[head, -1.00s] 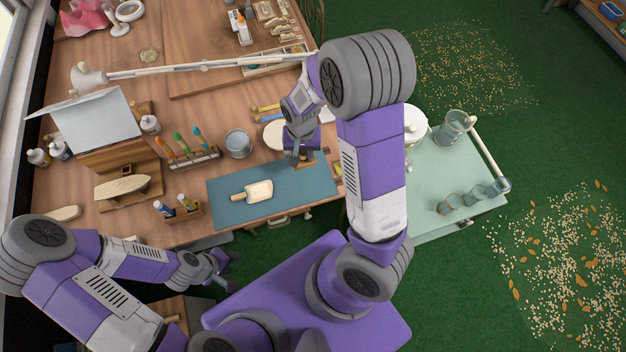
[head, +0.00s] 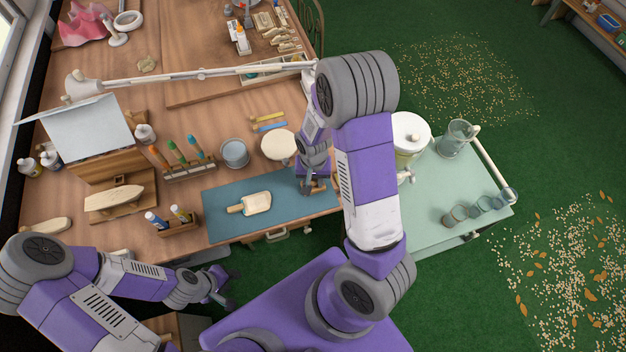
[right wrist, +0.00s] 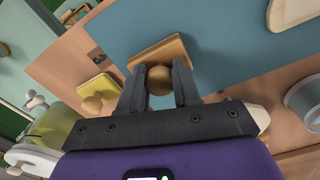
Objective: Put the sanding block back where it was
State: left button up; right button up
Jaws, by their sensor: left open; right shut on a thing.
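The sanding block (right wrist: 172,50), a tan wooden block with a round knob, is between the fingers of my right gripper (right wrist: 159,80) in the right wrist view. The fingers are shut on its knob. In the head view the block (head: 318,188) shows beside my right gripper (head: 308,186), over the right end of the blue mat (head: 225,220). I cannot tell whether its underside touches the surface. My left gripper (head: 226,288) is open and empty, low in front of the table's edge.
A yellow block with a knob (right wrist: 99,92) lies close to the held block. A round pale disc (head: 278,145) and a grey tub (head: 235,153) stand behind. A green cart with a lidded pot (head: 410,133) is at right.

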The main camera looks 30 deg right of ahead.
aim_at(313, 180)
jog(key=shift+f, duration=0.2)
jog(key=o, duration=0.9)
jog(key=shift+r, duration=0.1)
jog(key=shift+r, duration=0.1)
jog(key=shift+r, duration=0.3)
notch_tip(313, 180, up, 12)
jog(key=p, duration=0.3)
jog(key=shift+f, duration=0.2)
